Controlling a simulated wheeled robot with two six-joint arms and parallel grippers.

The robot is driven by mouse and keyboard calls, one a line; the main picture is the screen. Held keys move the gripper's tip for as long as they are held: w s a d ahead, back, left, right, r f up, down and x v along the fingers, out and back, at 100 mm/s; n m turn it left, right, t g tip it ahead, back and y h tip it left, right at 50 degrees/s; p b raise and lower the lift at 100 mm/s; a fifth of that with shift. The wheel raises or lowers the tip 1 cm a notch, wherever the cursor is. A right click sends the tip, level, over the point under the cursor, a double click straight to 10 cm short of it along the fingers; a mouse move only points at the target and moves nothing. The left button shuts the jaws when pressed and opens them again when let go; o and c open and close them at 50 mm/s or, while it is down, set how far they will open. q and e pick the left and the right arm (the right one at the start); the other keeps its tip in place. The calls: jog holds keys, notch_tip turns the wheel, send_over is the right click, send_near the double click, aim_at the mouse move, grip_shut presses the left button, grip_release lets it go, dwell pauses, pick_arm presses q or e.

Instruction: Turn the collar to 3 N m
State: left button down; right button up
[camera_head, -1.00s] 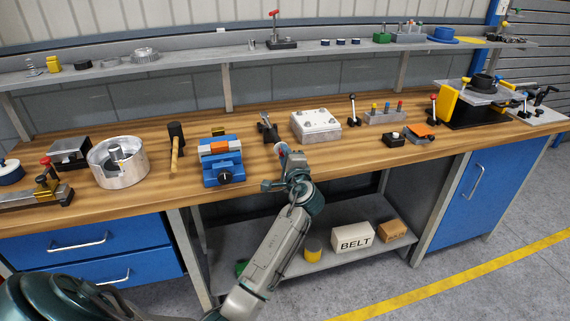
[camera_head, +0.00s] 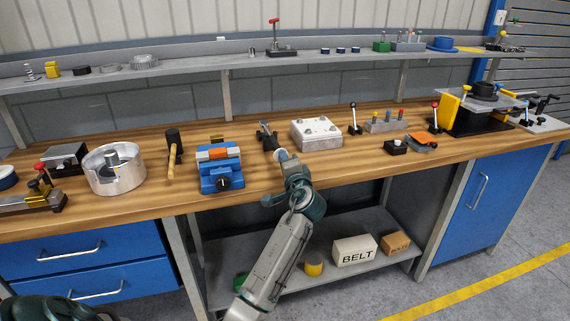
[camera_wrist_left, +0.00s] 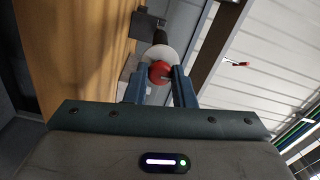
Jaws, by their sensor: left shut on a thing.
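The red part looks like the collar of the tool, but I cannot read any scale or setting. In the head view the wrist hides most of the grip. My right gripper is not in view.
Left of the gripper stand a blue vise (camera_head: 221,170), a mallet (camera_head: 173,148) and a round metal housing (camera_head: 116,174). A metal block (camera_head: 316,133) is close on the right, with a black lever (camera_head: 354,118) beyond it. A shelf (camera_head: 200,80) runs behind.

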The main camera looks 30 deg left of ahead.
pick_arm(q)
jog(key=c, duration=1.2)
grip_release()
jog(key=shift+s+d, duration=0.2)
jog(key=shift+d, duration=0.1)
jog(key=b+v, duration=0.1)
jog(key=v, duration=0.9)
jog(key=shift+b, duration=0.4)
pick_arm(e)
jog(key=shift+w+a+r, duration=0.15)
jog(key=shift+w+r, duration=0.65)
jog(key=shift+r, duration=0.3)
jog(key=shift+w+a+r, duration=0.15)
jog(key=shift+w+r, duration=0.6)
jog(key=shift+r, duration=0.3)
pick_arm(q)
jog(key=shift+f, duration=0.1)
